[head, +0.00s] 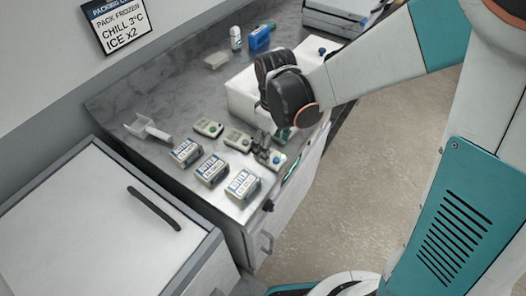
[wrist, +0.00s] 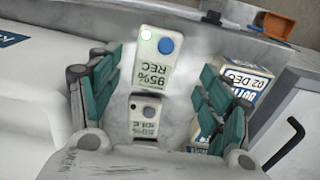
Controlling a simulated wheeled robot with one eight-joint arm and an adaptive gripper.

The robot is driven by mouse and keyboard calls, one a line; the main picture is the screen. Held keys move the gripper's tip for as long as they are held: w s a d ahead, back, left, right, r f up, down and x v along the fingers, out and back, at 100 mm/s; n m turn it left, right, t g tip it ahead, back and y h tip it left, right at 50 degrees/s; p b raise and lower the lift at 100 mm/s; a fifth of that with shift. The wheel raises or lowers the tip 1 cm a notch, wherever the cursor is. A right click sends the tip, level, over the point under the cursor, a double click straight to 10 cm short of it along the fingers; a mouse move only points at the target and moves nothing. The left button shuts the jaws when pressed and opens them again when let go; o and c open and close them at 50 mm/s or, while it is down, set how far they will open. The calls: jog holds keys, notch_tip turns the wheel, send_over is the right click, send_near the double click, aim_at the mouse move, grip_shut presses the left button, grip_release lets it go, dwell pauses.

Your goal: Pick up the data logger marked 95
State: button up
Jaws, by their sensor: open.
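The data logger marked 95 (wrist: 154,62) is a white unit with a blue button, a small green light and a screen reading 95% REC, upside down in the wrist view. In the head view, the logger with the blue button (head: 268,157) lies near the counter's front edge, partly hidden by my gripper (head: 272,143). My gripper (wrist: 158,86) is open, with its green-padded fingers on either side of the loggers and nothing held. A second logger (wrist: 146,116) with a darker button lies below it in the wrist view, its screen apparently reading IDLE.
Two other loggers (head: 208,127) (head: 238,139) and several labelled cartons (head: 212,168) lie close by on the grey counter. One carton (wrist: 245,82) is near the right finger. A white box (head: 242,100) stands behind, and a white scoop (head: 147,128) lies at left.

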jog(key=shift+w+f+b, duration=0.2)
jog(key=shift+f+b, duration=0.7)
jog(key=shift+f, duration=0.55)
jog(key=shift+w+f+b, duration=0.2)
jog(key=shift+f+b, duration=0.7)
jog(key=shift+f, duration=0.55)
jog(key=shift+r, duration=0.1)
